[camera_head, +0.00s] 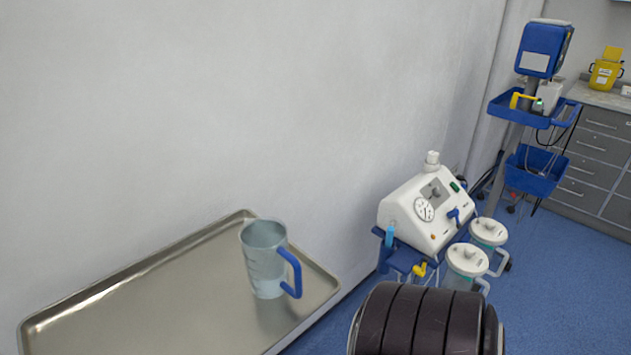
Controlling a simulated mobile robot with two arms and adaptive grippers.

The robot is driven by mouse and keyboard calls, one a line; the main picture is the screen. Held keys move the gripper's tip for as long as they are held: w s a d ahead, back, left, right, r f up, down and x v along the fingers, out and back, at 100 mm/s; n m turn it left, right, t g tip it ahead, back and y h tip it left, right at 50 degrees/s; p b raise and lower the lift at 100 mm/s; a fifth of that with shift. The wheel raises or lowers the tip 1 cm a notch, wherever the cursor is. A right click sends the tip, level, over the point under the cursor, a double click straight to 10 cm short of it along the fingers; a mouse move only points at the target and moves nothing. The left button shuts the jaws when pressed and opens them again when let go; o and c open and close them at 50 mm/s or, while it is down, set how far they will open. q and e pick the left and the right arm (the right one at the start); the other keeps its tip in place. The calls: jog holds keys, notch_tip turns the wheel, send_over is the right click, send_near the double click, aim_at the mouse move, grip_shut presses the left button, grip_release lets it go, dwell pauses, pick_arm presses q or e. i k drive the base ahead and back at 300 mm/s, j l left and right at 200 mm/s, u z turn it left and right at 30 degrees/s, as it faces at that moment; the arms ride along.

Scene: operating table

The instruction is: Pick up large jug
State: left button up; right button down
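The large jug (263,264) is a translucent pale blue measuring jug with a darker blue handle (292,272). It stands upright near the right end of a metal tray (160,312). Its handle points to the right and toward the camera. Nothing is touching the jug apart from the tray under it. Neither of my grippers shows in the head view.
A plain grey wall (230,100) runs behind the tray. A white suction unit (430,210) with two lidded canisters (467,262) stands right of the tray. A dark ribbed cylindrical part (425,320) fills the bottom centre-right. Blue floor (560,280) is clear at right.

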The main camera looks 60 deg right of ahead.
aim_at(263, 241)
jog(key=z, duration=1.15)
